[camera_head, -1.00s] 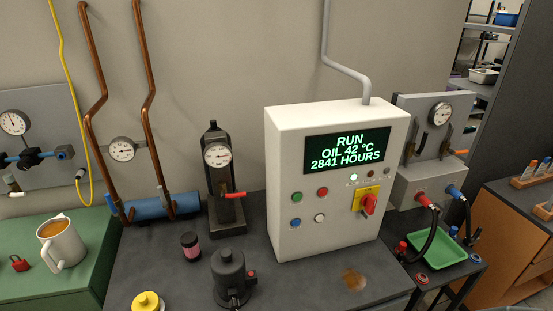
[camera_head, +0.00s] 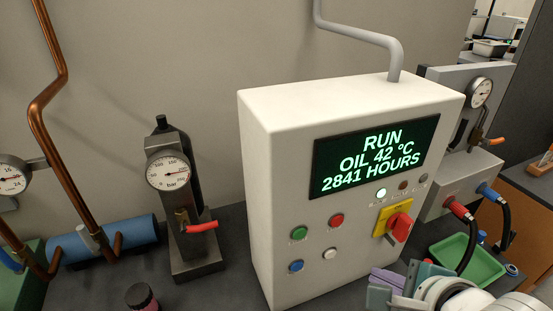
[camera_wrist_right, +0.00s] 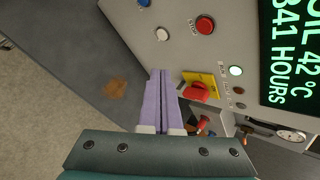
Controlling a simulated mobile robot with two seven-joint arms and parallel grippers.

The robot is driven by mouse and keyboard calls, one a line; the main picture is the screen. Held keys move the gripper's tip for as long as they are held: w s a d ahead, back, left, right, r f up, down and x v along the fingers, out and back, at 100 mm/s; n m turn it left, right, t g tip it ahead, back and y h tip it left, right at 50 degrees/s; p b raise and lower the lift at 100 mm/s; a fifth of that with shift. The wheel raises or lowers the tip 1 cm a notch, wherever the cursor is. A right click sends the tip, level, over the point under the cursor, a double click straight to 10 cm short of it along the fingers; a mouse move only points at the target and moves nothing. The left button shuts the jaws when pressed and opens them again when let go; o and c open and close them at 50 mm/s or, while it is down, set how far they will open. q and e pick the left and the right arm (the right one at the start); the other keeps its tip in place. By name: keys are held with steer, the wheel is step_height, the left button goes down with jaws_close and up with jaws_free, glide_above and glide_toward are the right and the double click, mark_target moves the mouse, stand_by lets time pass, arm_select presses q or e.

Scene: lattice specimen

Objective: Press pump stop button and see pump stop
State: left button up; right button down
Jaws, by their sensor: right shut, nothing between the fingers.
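The white control box (camera_head: 262,190) has a lit screen (camera_head: 375,160) reading RUN, OIL 42 °C, 2841 HOURS. Its front carries a green button (camera_head: 299,233), a red button (camera_head: 336,220), a blue button (camera_head: 296,266) and a white button (camera_head: 330,253). A green lamp (camera_head: 381,192) is lit. My right gripper (camera_head: 383,277) is shut and empty, below and right of the buttons, apart from them. My left gripper is out of view.
A red rotary switch (camera_head: 399,227) on a yellow plate sits right of the buttons, close to my right gripper. A gauge stand (camera_head: 190,255) with a red lever stands left of the box. A green tray (camera_head: 480,262) and hoses are at the right.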

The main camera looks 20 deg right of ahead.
mark_target(337, 221)
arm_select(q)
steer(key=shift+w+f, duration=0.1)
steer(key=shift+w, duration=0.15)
arm_select(e)
steer(key=shift+w+d+f+m, duration=0.1)
steer(key=shift+w+f+m, duration=0.1)
steer(key=shift+w+m, duration=0.15)
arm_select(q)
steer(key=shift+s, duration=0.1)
arm_select(e)
steer(key=shift+s, duration=0.1)
arm_select(q)
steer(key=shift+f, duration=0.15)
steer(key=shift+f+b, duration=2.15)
steer(key=shift+b, duration=0.1)
arm_select(e)
steer(key=w, duration=0.9)
steer(key=shift+a, duration=0.35)
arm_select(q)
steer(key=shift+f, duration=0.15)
arm_select(e)
steer(key=shift+w, duration=0.35)
